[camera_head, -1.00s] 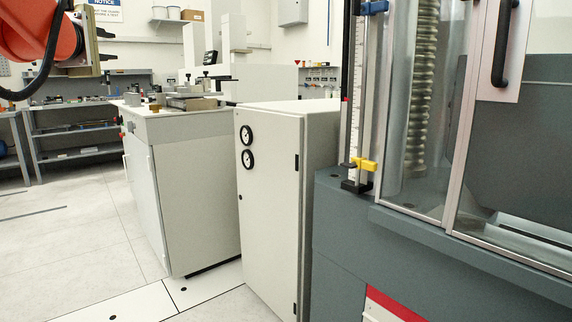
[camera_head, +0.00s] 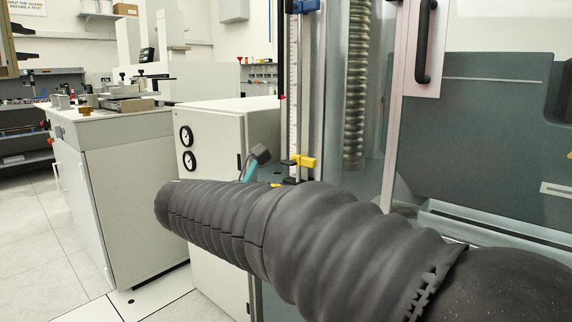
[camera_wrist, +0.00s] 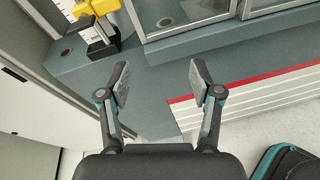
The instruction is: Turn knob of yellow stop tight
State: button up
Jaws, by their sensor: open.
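The yellow stop (camera_head: 305,161) sits low on the upright white scale (camera_head: 294,110) at the machine's left edge. A small black knob (camera_head: 288,163) shows at its left side. In the wrist view the yellow stop (camera_wrist: 100,6) is at the top left, above a black block (camera_wrist: 103,50) at the rail's foot. My gripper (camera_wrist: 160,78) is open and empty, its two fingers apart over the grey machine ledge, right of and apart from the stop. In the head view one grey fingertip (camera_head: 261,154) shows left of the scale; my dark ribbed arm hides the rest.
A blue stop (camera_head: 305,6) sits higher on the scale. The glass guard door with a black handle (camera_head: 423,45) stands right of it. The grey ledge (camera_wrist: 160,95) is clear beneath my fingers.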

aim_at(290, 162)
jog(key=a+r+n+t, duration=0.3)
jog(key=a+n, duration=0.1)
jog(key=a, duration=0.6)
jog(key=x, duration=1.4)
jog(key=shift+w+d+r+h, duration=0.2)
jog(key=shift+d+r+h, duration=0.1)
jog(key=shift+r, duration=0.15)
jog(key=c, duration=1.2)
